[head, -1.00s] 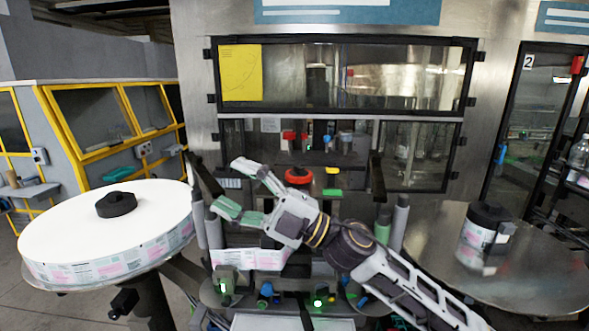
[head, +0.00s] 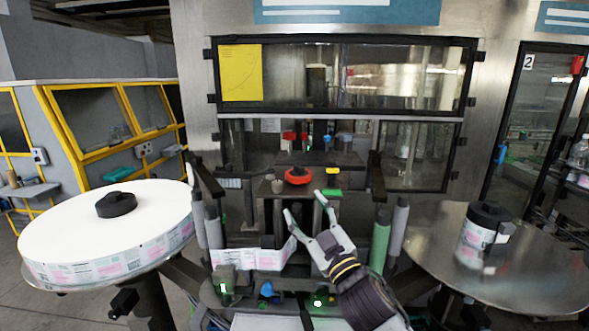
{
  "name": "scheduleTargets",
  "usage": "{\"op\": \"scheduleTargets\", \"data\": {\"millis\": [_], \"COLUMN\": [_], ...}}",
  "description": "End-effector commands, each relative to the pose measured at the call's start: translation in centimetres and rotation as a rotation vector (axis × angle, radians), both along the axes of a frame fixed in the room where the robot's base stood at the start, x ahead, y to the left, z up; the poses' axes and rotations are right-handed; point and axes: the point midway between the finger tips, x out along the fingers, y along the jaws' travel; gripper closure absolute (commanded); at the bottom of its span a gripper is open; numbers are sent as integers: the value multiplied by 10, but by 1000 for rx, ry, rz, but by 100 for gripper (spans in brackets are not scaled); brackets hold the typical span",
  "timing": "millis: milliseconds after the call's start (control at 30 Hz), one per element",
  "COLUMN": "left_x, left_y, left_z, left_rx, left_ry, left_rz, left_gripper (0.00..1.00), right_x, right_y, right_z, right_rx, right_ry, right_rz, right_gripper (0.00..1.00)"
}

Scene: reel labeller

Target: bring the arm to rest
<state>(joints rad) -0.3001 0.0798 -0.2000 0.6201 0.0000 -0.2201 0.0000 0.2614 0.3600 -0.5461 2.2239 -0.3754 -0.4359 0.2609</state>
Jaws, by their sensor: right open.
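My right gripper (head: 305,203) is open and empty in the lower middle of the head view. Its fingers point up toward the machine, in front of the labelling unit and below the red knob (head: 298,176). The arm behind it comes up from the bottom edge, right of the middle. I see no contact between the fingers and any part, though the gap to the printed label web (head: 247,259) at their left is hard to judge. My left gripper is not in view.
A large white label reel (head: 60,225) lies on a round table at left. A smaller reel with a black hub (head: 477,238) stands on the steel round table (head: 540,270) at right. Rollers, including a green one (head: 380,245), flank the gripper. Glazed machine doors (head: 345,75) stand behind.

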Motion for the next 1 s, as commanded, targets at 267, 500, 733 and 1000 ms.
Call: {"op": "scheduleTargets", "data": {"millis": [267,500,733,1000], "left_x": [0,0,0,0], "left_y": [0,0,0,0], "left_z": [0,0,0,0], "left_rx": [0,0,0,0], "left_ry": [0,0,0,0], "left_rz": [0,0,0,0], "left_gripper": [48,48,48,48], "right_x": [5,-7,-34,-85], "right_y": [-43,-79,-110,-142], "right_z": [-72,-140,-206,-279], "right_rx": [38,51,50,36], "right_ry": [264,498,729,1008], "right_rz": [-135,-237,-321,-401], "right_gripper": [38,38,38,38]}}
